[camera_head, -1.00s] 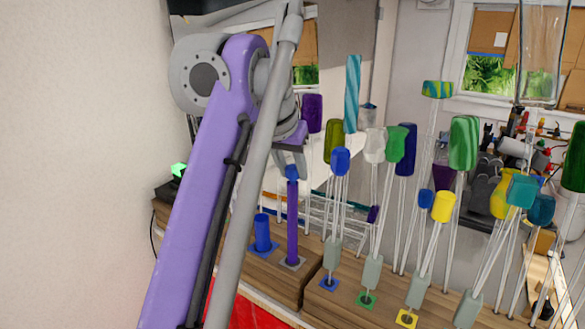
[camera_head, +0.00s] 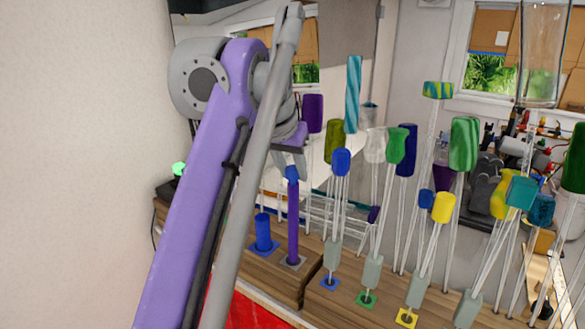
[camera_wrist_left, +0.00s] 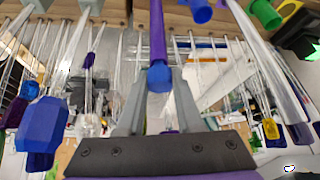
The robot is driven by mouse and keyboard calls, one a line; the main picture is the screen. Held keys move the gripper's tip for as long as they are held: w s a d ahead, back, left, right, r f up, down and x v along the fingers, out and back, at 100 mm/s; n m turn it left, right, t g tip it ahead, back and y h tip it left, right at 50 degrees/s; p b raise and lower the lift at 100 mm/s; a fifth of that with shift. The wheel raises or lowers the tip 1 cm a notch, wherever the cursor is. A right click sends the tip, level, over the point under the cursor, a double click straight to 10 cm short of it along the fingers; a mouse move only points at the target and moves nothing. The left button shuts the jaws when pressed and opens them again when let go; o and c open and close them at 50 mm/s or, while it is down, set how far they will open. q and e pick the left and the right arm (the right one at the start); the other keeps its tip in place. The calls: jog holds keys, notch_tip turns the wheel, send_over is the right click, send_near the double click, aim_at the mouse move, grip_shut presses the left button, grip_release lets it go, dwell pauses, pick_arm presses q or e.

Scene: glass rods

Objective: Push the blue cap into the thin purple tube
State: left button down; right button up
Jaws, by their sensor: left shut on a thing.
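The thin purple tube (camera_head: 293,225) stands upright on a small grey square base on the wooden bench in the head view. The blue cap (camera_head: 291,173) sits at its top end, in line with it. My left gripper (camera_head: 290,167) comes down from above with its fingers around the cap. In the left wrist view the blue cap (camera_wrist_left: 159,77) lies between the two grey fingers, at the end of the purple tube (camera_wrist_left: 157,30). How deep the cap sits in the tube cannot be told. My right gripper is not in view.
A short, wider blue tube (camera_head: 263,232) stands just left of the purple tube. To the right, several clear rods with coloured ends, such as a blue one (camera_head: 341,161) and a yellow one (camera_head: 443,207), stand close together. A wire rack (camera_head: 325,215) is behind.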

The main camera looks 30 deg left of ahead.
pick_arm(q)
jog(key=shift+f, duration=0.6)
dwell(0.3)
jog(key=c, duration=0.8)
grip_release()
jog(key=shift+c, duration=0.2)
